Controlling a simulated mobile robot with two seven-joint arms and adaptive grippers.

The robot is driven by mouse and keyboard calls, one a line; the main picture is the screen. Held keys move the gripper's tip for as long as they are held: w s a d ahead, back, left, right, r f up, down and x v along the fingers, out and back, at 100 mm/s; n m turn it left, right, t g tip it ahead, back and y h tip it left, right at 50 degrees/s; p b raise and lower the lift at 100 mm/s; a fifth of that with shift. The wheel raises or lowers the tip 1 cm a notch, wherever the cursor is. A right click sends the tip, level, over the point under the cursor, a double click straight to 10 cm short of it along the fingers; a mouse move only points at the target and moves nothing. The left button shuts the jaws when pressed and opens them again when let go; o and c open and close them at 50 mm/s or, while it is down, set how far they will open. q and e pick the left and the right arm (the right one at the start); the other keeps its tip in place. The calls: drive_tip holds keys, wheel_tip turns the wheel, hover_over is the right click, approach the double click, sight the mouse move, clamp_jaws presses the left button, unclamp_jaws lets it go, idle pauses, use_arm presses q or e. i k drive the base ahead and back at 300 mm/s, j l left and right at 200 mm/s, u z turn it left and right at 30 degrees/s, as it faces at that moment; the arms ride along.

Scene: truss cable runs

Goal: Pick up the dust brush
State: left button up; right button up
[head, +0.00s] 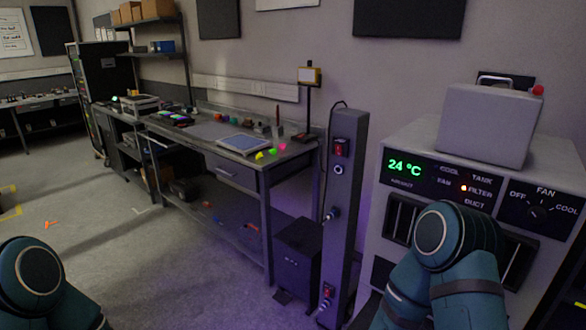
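I cannot pick out the dust brush for certain in the head view. A thin brown upright object (278,116) stands at the back right of the workbench (262,163), too small to identify. Small dark and coloured items lie near it. Neither gripper shows. Only teal links of my arms are in view, at the bottom left and the lower right, and the right one covers part of the grey cooling unit.
The cooling unit (398,205) with a green display stands close on the right, a grey box (488,125) on top. A dark post (343,200) and black box (298,255) stand beside the workbench. Open floor (120,240) lies at left, with small coloured items and marks.

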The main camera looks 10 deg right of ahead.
sight(248, 122)
drive_tip(key=i+j+u, duration=0.3)
drive_tip(key=i, duration=0.35)
drive_tip(key=i+j+u, duration=0.3)
drive_tip(key=i, duration=0.4)
drive_tip(key=i+u, duration=0.35)
drive_tip(key=i, duration=1.1)
drive_tip(key=i+j+z, duration=0.15)
drive_tip(key=i, duration=0.6)
